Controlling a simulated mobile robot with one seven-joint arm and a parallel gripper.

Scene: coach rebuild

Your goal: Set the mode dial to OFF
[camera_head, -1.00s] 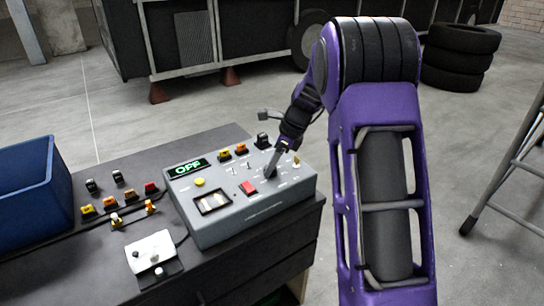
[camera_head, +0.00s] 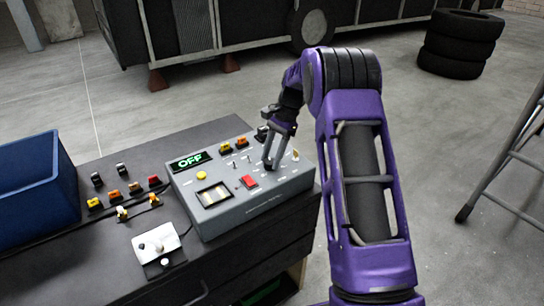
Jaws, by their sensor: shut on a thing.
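The grey control box (camera_head: 245,209) stands on the dark workbench. Its small screen (camera_head: 191,161) shows OFF in green letters. My gripper (camera_head: 272,166) reaches down onto the right part of the box's sloped top. Its fingers are shut on the mode dial, which is mostly hidden by them, so I cannot read where its pointer stands. A red rocker switch (camera_head: 249,182) is just left of the fingers, and a small pale toggle (camera_head: 295,155) is to their right.
The box also has a yellow button (camera_head: 201,175) and a meter window (camera_head: 214,195). A blue bin (camera_head: 40,195), several small coloured connectors (camera_head: 135,188) and a white joystick plate (camera_head: 157,243) are on the bench (camera_head: 110,270) to the left. A ladder (camera_head: 510,160) stands at right.

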